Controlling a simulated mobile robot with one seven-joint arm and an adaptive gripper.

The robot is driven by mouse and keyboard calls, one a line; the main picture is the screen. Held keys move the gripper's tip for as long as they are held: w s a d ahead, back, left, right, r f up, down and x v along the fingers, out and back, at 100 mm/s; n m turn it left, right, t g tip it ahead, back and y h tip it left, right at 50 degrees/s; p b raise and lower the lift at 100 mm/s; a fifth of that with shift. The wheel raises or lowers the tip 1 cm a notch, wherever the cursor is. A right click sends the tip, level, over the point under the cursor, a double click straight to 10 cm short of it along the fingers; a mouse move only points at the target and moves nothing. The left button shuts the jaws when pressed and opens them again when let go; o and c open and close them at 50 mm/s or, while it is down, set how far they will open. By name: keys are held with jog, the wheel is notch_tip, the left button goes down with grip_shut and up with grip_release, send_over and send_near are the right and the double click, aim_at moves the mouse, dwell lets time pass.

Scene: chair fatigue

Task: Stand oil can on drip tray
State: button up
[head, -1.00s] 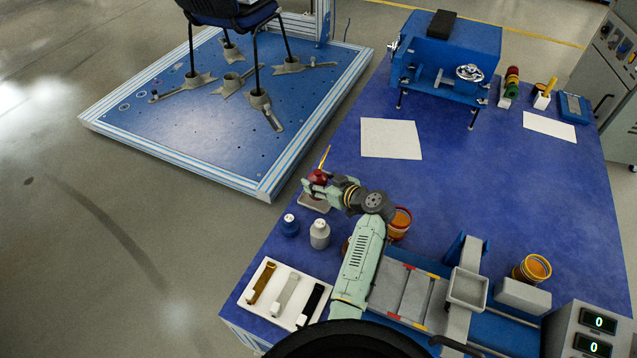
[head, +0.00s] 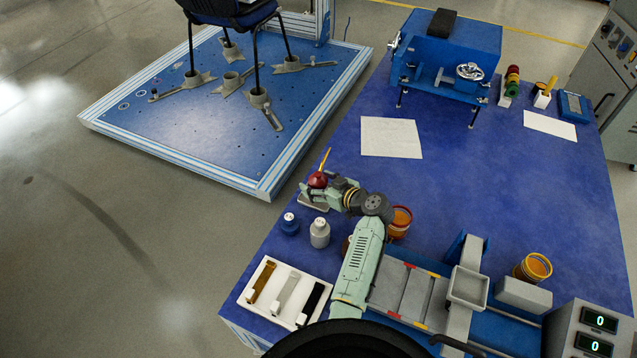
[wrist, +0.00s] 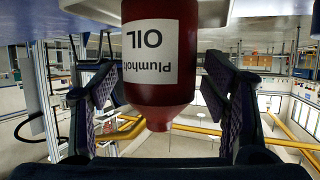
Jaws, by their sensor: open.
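The oil can (head: 317,180) is red with a thin yellow spout. In the head view it appears upright over the grey drip tray (head: 312,204) at the table's left edge. My gripper (head: 326,184) is at the can from the right and partly hides its base. In the wrist view the picture is upside down. The can (wrist: 160,95) with its white OIL label sits between my two open fingers (wrist: 162,85), with a visible gap on each side. The contact between can and tray is hard to make out.
A blue bottle (head: 289,224) and a grey bottle (head: 320,233) stand just in front of the tray. An orange-rimmed tub (head: 400,221) is beside my arm. A white tray (head: 257,312) with tools lies at the front left. The table's middle is clear.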

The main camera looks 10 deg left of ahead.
aim_at(326, 188)
jog(key=shift+r+p, duration=0.1)
jog(key=shift+p, duration=0.4)
jog(key=d, duration=0.1)
jog(key=s+d+b, duration=0.2)
jog(key=d, duration=0.1)
jog(key=shift+s+r, duration=0.15)
jog(key=shift+r, duration=0.1)
jog(key=b+v, duration=0.1)
jog(key=v, duration=0.5)
jog(key=shift+r, duration=0.25)
